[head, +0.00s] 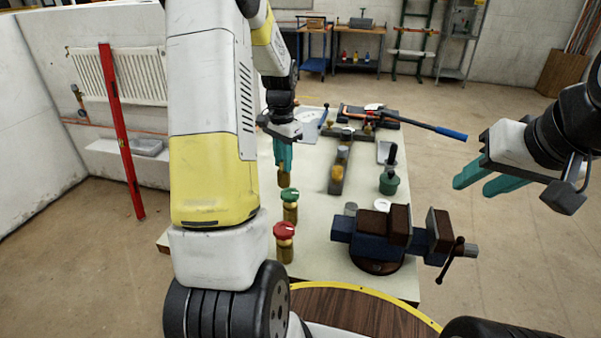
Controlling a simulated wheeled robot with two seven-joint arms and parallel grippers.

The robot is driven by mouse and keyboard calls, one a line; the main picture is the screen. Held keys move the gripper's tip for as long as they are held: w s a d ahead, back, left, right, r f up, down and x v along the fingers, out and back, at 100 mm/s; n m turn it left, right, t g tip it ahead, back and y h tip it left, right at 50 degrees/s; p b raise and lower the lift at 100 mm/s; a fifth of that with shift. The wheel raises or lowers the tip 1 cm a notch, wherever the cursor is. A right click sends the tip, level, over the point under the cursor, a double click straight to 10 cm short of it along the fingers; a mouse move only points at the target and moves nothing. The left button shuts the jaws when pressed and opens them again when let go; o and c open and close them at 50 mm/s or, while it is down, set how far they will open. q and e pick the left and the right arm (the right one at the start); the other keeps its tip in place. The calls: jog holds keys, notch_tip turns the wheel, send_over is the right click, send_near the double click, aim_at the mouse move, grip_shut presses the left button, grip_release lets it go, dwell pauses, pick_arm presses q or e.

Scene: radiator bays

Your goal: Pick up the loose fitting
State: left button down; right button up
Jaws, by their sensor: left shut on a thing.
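My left gripper (284,158) is over the bench in the middle of the head view, with its teal fingers pointing down. It is shut on a brass fitting (284,179), whose lower part shows below the fingertips. The upper part of the fitting is hidden by the fingers. I cannot tell for certain whether the fitting is clear of the bench top. My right gripper (473,188) is at the right, off the side of the bench, with its teal fingers apart and nothing between them.
A green-capped brass valve (290,208) and a red-capped one (284,247) stand nearer on the pale bench (320,262). A vise (390,235) is at the near right. A green-based tool (389,182) and a blue-handled tool (437,129) are farther back.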

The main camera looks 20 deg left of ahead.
pick_arm(q)
jog(key=shift+r, duration=1.85)
jog(key=shift+d, duration=0.1)
